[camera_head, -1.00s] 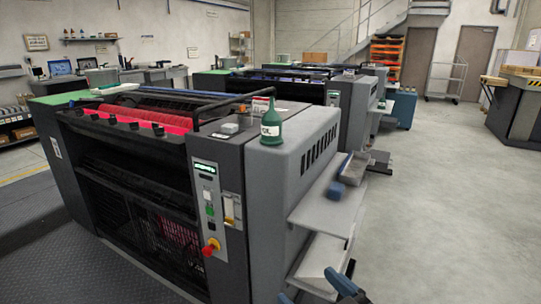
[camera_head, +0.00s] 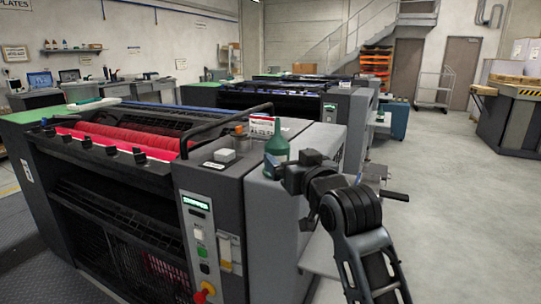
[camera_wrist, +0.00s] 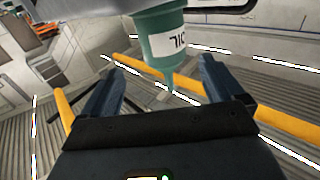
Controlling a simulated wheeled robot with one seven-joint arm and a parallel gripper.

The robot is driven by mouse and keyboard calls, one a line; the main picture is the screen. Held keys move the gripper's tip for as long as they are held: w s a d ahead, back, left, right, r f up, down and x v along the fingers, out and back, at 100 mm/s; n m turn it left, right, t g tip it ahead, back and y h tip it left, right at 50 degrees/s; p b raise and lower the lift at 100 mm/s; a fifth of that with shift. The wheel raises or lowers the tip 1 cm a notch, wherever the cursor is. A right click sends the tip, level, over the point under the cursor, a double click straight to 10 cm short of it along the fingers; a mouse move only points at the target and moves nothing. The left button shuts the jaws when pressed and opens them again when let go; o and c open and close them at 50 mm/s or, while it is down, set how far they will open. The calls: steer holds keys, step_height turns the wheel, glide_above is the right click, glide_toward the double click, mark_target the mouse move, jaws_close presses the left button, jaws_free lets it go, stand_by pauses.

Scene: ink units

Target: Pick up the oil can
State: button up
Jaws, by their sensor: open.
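The oil can (camera_head: 277,148) is a green bottle with a pointed spout and a white label. It stands on the grey top of the near press, at the right end. In the wrist view it appears upside down (camera_wrist: 168,45), spout downward, ahead of and partly between my fingers. My gripper (camera_wrist: 158,75) is open and empty, with one dark finger on each side of the spout. In the head view my arm reaches in from the lower right, and its end hides the lower right part of the can. Contact cannot be told.
A small grey box (camera_head: 225,155), a small jar (camera_head: 241,140) and a white-and-red labelled item (camera_head: 262,126) are on the press near the can. The floor (camera_head: 460,200) to the right is open.

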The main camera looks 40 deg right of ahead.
mark_target(278, 149)
steer(key=shift+x, duration=0.9)
steer(key=x, duration=0.5)
steer(key=shift+w+a+f+p, duration=0.1)
steer(key=shift+w+f+p, duration=0.05)
steer(key=shift+w+p, duration=0.25)
steer(key=c, duration=1.3)
